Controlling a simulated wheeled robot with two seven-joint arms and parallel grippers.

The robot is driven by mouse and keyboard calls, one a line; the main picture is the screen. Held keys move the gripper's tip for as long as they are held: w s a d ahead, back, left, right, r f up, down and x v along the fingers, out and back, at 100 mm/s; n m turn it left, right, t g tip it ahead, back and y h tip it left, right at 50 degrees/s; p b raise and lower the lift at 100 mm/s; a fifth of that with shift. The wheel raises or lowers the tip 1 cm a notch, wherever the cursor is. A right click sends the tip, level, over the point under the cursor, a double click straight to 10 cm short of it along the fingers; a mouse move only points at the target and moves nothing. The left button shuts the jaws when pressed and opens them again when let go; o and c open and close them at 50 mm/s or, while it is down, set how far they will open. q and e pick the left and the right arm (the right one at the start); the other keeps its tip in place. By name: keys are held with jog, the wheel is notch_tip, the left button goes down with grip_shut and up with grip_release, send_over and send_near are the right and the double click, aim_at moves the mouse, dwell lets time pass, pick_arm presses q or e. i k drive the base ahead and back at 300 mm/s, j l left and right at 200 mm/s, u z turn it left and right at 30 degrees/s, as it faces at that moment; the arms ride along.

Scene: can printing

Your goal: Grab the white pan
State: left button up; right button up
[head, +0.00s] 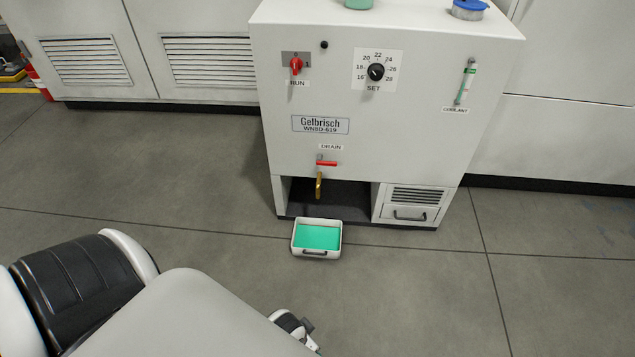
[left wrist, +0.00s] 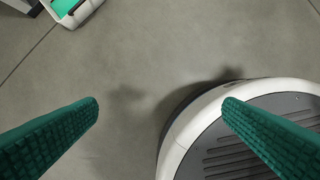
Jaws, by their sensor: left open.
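The white pan (head: 298,250) sits on the floor just in front of the machine's open lower bay, below the drain tap. It holds a flat green surface, seemingly liquid, and has a dark handle on its near side. Part of the pan (left wrist: 84,12) also shows at the top left of the left wrist view, cut by the frame edge. My left gripper (left wrist: 162,103) is open and empty, its two green ribbed fingers wide apart and clear of the pan. In the head view only part of its wrist shows at the bottom edge. My right gripper is not in view.
The white machine (head: 340,130) stands behind the pan, with a red drain lever (head: 328,163), a brass spout (head: 319,185) and a vented drawer (head: 410,205). A blue-lidded container (head: 468,9) is on top. The grey floor around the pan is clear.

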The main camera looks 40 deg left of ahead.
aim_at(312, 237)
jog(key=u, duration=1.2)
